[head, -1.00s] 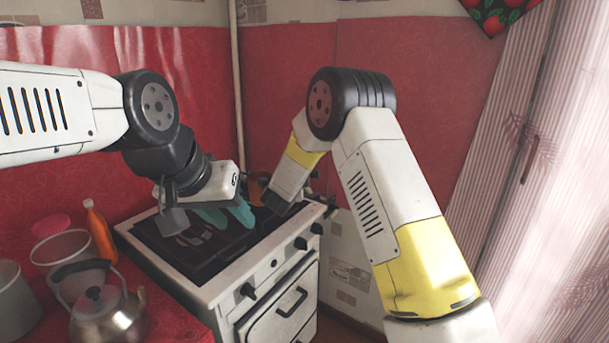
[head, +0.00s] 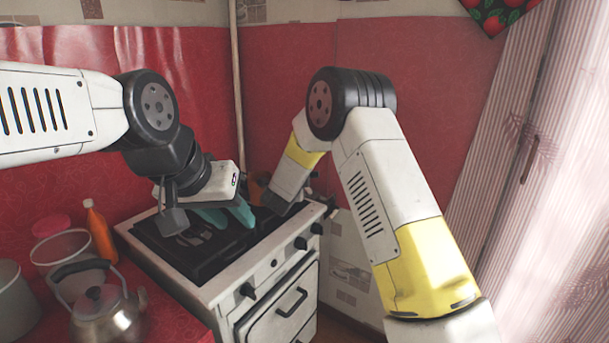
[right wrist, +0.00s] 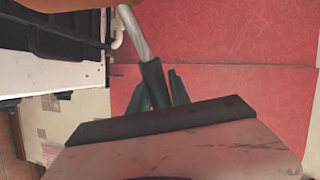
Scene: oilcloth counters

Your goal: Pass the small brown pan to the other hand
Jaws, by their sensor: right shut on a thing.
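The small brown pan (right wrist: 70,4) shows only as an orange-brown edge at the top left of the right wrist view. Its handle runs down from there, metal first, then a black grip. My right gripper (right wrist: 158,92) has its teal fingers on either side of that black grip and is shut on it. In the head view a bit of the pan (head: 257,187) shows above the stove, mostly behind my right forearm, which also hides the right fingers. My left gripper (head: 226,214) is open and empty above the stove, its teal fingers apart, left of the pan.
The white stove (head: 262,272) with a dark top stands below both grippers. A kettle (head: 98,312), an orange bottle (head: 101,236) and a clear container (head: 62,248) are on the red counter at left. Red walls close off the corner behind.

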